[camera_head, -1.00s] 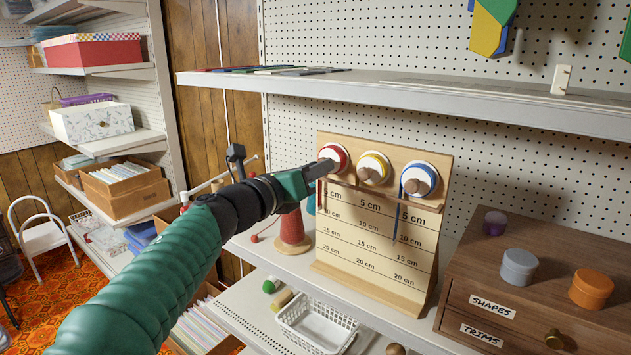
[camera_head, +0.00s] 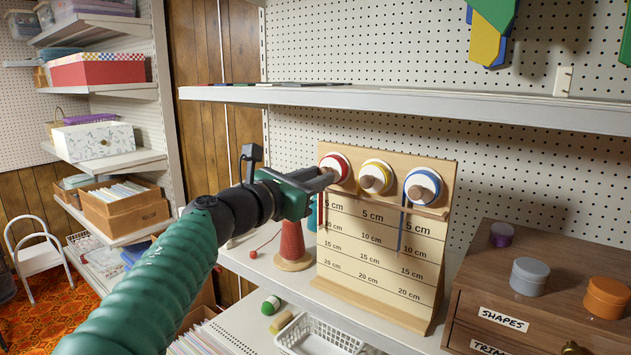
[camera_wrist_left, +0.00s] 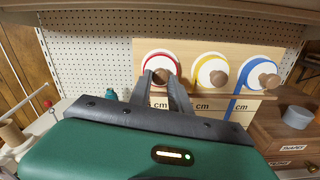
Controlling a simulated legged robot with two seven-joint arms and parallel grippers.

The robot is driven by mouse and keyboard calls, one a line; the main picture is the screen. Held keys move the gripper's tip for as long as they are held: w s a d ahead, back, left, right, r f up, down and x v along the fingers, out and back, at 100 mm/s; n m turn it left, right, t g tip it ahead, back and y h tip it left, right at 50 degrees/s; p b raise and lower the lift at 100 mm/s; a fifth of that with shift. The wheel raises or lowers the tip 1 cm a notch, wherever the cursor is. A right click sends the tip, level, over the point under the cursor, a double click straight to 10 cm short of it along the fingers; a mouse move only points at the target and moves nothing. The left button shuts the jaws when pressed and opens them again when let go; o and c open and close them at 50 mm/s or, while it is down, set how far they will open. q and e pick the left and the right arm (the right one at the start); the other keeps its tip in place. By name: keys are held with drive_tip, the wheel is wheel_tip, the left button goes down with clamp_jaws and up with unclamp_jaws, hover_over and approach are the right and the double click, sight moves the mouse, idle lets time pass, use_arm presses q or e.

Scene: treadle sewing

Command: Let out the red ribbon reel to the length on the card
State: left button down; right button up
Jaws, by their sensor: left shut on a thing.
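A wooden board (camera_head: 379,274) with printed length marks stands upright on the shelf and carries three reels in a row. The red reel (camera_head: 339,162) is at the left, the yellow reel (camera_head: 385,166) in the middle and the blue reel (camera_head: 432,181) at the right. My left gripper (camera_head: 328,178) is shut on the red reel's wooden knob (camera_wrist_left: 161,76), which shows between the fingers in the left wrist view. A short red ribbon hangs below the red reel, partly behind the gripper. A longer blue ribbon (camera_head: 401,228) hangs from the blue reel. My right gripper is out of view.
A red cone spool (camera_head: 292,243) stands just left of the board. A wooden drawer unit (camera_head: 470,280) with grey and orange round boxes is at the right. A shelf (camera_head: 420,105) runs above the board. A white basket (camera_head: 318,336) sits below.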

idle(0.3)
use_arm(q)
drive_tip(key=c, duration=1.5)
unclamp_jaws()
drive_tip(key=shift+w, duration=0.1)
drive_tip(key=o, duration=0.3)
drive_tip(key=shift+w+d+f, duration=0.1)
drive_tip(key=shift+w+f, duration=0.05)
drive_tip(key=b+v, duration=0.2)
drive_tip(key=v, duration=1.5)
drive_tip(key=shift+w, duration=0.1)
